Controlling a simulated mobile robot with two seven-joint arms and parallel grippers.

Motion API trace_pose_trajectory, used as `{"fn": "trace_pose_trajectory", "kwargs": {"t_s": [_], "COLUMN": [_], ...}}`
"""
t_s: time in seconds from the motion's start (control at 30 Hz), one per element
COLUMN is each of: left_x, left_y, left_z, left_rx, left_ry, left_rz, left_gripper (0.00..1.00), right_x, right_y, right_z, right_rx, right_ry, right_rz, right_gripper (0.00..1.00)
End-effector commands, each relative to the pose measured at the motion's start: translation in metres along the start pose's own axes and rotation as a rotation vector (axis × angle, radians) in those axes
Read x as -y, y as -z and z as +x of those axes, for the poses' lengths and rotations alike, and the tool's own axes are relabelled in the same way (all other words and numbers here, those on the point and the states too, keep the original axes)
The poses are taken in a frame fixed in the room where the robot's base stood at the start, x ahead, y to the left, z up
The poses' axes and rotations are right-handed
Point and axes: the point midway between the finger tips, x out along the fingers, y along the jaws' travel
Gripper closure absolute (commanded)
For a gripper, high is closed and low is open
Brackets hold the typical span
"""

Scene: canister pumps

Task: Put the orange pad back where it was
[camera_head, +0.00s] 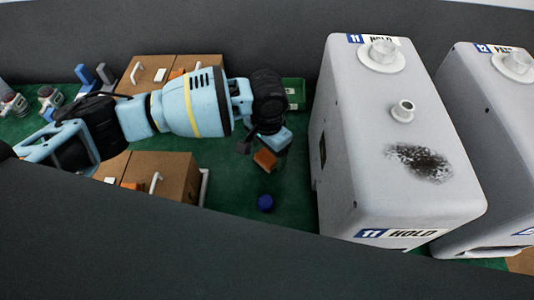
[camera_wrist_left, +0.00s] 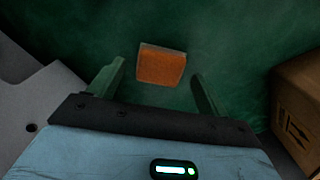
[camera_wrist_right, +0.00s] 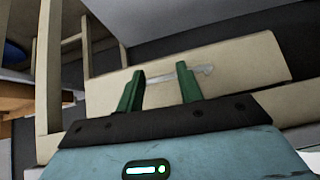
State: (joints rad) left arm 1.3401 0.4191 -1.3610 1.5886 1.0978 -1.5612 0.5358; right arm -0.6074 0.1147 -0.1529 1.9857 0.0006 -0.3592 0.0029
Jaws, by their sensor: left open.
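The orange pad (camera_head: 265,159) is a small block with a pale edge, lying on the green surface left of the canister marked 11. My left gripper (camera_head: 262,149) is open above it and partly covers it in the head view. In the left wrist view the pad (camera_wrist_left: 161,68) shows ahead of the two spread fingers, near the middle between them, and looks apart from both. My right gripper (camera_wrist_right: 160,82) shows only in the right wrist view, with its fingers apart and nothing between them. A pale beam-like part lies behind them.
The white canister 11 (camera_head: 390,150) with a dark smudge stands right, canister 12 (camera_head: 500,120) beyond it. A blue round object (camera_head: 265,203) lies nearer. A green tray (camera_head: 293,88) is behind. Brown boxes (camera_head: 177,172) with white handles and orange pieces stand left.

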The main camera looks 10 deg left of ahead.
Motion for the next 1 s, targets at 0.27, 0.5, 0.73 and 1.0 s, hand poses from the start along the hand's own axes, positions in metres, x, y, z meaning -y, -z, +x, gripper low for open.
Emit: {"fn": "trace_pose_trajectory", "kwargs": {"t_s": [0.27, 0.5, 0.73, 1.0], "left_x": [0.001, 0.000, 0.000, 0.000], "left_y": [0.001, 0.000, 0.000, 0.000], "left_z": [-0.062, -0.091, -0.099, -0.098], "left_rx": [-0.007, -0.003, -0.001, -0.001], "left_ry": [0.003, 0.002, 0.000, 0.000], "left_rz": [0.000, 0.001, 0.001, 0.001], "left_gripper": [0.22, 0.22, 0.22, 0.22], "right_x": [-0.003, -0.003, -0.003, -0.002], "right_y": [0.014, 0.018, 0.017, 0.017], "right_z": [-0.003, -0.005, -0.006, -0.006], "right_rx": [-0.025, -0.031, -0.030, -0.031], "right_ry": [-0.003, -0.004, -0.004, -0.004], "right_rz": [-0.009, -0.010, -0.009, -0.005], "right_gripper": [0.64, 0.64, 0.64, 0.64]}}
